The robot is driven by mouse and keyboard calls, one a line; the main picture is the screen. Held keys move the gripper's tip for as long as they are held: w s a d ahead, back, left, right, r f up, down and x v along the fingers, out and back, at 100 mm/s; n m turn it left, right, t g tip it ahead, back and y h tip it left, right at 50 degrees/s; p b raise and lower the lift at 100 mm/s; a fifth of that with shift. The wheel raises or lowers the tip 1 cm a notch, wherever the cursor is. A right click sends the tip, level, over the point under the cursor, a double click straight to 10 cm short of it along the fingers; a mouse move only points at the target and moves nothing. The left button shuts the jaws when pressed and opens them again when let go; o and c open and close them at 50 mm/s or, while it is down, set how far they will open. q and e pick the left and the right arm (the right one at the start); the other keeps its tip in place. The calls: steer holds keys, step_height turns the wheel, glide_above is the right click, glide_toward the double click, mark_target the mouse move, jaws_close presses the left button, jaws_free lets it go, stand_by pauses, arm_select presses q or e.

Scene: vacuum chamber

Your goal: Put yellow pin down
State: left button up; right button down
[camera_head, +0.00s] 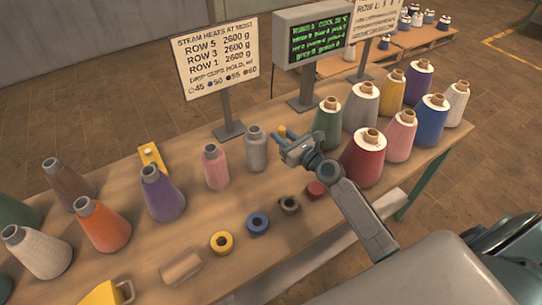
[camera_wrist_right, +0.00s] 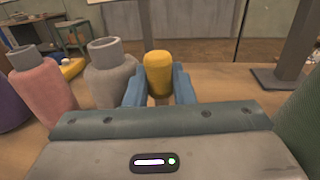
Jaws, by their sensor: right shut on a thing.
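The yellow pin (camera_wrist_right: 158,72) stands upright between the blue fingers of my right gripper (camera_wrist_right: 160,88), which is shut on it. In the head view the right gripper (camera_head: 286,140) is over the table between the grey cone and the green cone, and a small part of the yellow pin (camera_head: 282,131) shows at its fingers. The pin's lower end is mostly hidden by the gripper, so I cannot tell whether it touches the table. My left gripper is not in view.
A grey cone (camera_head: 256,148) and a pink cone (camera_head: 216,166) stand left of the gripper. A green cone (camera_head: 327,123) and a red cone (camera_head: 363,157) stand close on its right. Coloured rings, including a red one (camera_head: 315,190), lie along the front. A sign (camera_head: 216,60) stands behind.

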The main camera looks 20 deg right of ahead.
steer(key=shift+s+f, duration=0.1)
steer(key=shift+f, duration=0.7)
steer(key=f+b, duration=0.2)
steer(key=f, duration=0.1)
steer(key=shift+w+f, duration=0.1)
steer(key=shift+w, duration=0.1)
steer(key=shift+f+b, duration=0.4)
steer(key=shift+f, duration=0.1)
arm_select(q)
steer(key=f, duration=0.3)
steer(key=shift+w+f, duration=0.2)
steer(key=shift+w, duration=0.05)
arm_select(e)
steer(key=shift+r, duration=0.1)
steer(key=shift+f, duration=0.2)
steer(key=c, duration=1.5)
jaws_free()
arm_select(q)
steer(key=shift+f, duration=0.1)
